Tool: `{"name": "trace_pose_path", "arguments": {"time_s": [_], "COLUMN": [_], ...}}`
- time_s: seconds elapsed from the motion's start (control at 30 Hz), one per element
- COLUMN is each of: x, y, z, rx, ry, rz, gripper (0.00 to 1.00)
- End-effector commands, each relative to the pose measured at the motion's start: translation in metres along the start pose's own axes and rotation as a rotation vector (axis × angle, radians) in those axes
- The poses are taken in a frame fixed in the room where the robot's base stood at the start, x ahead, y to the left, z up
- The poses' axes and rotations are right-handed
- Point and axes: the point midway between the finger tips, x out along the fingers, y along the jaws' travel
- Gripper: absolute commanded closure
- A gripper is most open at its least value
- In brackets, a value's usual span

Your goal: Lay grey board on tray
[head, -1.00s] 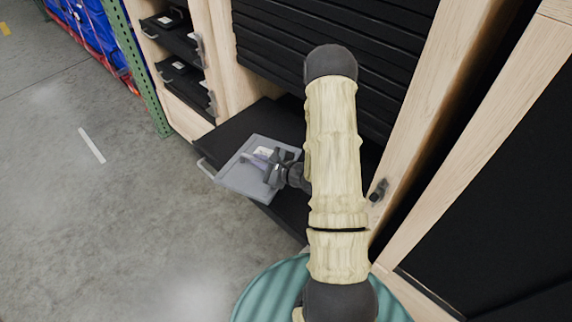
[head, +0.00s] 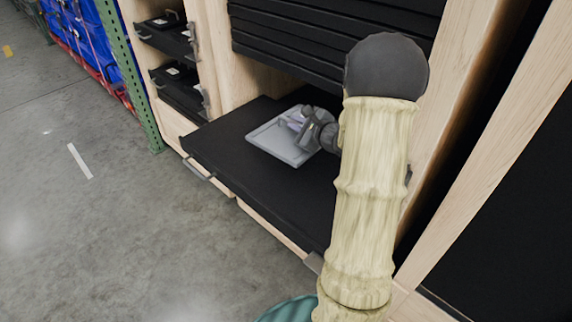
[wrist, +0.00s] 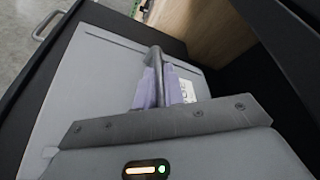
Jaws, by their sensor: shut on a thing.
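The grey board (head: 275,143) is a flat light-grey panel with a raised handle and a small white label. It lies over the black pulled-out tray (head: 285,195), inside its edges in the head view. I cannot tell whether it touches the tray or hovers just above. My gripper (head: 298,122) is shut on the board's handle. In the wrist view the purple finger pads (wrist: 153,87) sit on both sides of the dark handle (wrist: 155,60), with the board (wrist: 85,85) filling the middle. The board's near part is hidden by my gripper body.
Black slats (head: 320,45) hang above the tray's back. A wooden post (head: 235,70) stands at the back left, with smaller black drawers (head: 175,80) beyond it. A green rack post (head: 130,80) is at left. The tray is bare towards the front; grey floor (head: 100,240) lies left.

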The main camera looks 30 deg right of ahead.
Motion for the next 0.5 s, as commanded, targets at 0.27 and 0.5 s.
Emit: {"name": "trace_pose_path", "arguments": {"time_s": [0.27,0.5], "x": [-0.009,-0.01], "y": [-0.019,-0.021], "z": [-0.013,-0.012], "rx": [0.0,0.001], "ry": [0.037,0.039], "rz": [-0.061,-0.062], "gripper": [1.0,1.0]}}
